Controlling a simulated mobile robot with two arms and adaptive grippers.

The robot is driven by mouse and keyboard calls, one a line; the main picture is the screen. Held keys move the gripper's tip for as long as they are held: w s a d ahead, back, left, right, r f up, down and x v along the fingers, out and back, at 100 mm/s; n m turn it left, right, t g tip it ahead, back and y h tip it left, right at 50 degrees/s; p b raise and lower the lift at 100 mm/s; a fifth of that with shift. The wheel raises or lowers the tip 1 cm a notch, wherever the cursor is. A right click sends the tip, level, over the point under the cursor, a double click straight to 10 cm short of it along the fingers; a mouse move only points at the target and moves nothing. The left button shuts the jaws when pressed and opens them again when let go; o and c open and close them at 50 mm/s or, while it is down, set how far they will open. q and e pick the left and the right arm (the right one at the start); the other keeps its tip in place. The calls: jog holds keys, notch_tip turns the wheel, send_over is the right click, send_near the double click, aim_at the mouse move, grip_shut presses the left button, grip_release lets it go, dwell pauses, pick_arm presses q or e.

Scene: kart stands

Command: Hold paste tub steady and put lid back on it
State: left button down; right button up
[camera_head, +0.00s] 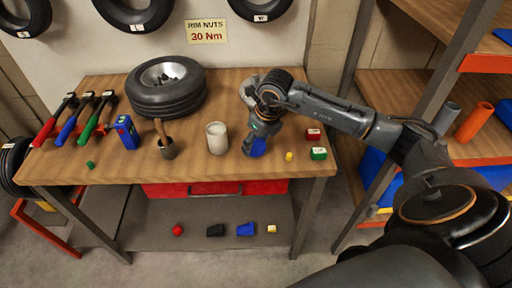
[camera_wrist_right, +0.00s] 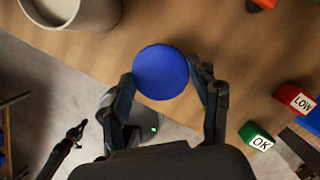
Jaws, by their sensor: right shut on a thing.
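The paste tub (camera_head: 217,138) is a pale, open cylinder standing upright on the wooden bench. Part of it shows at the top left of the right wrist view (camera_wrist_right: 75,12). My right gripper (camera_head: 255,145) is to the right of the tub, apart from it, pointing down. It is shut on the round blue lid (camera_head: 259,147), whose flat face fills the space between the fingers in the wrist view (camera_wrist_right: 160,72). My left gripper is not in the head view; a dark jointed shape at the wrist view's lower left may be it, its jaws unclear.
A tyre (camera_head: 166,88) lies behind. A yellow piece (camera_head: 289,156), a green block (camera_head: 318,153) and a red block (camera_head: 313,134) are right of the gripper.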

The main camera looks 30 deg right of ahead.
jog(key=s+a+r+b, duration=0.1)
jog(key=s+r+b, duration=0.3)
jog(key=s+r, duration=0.6)
jog(key=s, duration=0.4)
jog(key=shift+r+b, duration=0.2)
jog(key=shift+b, duration=0.1)
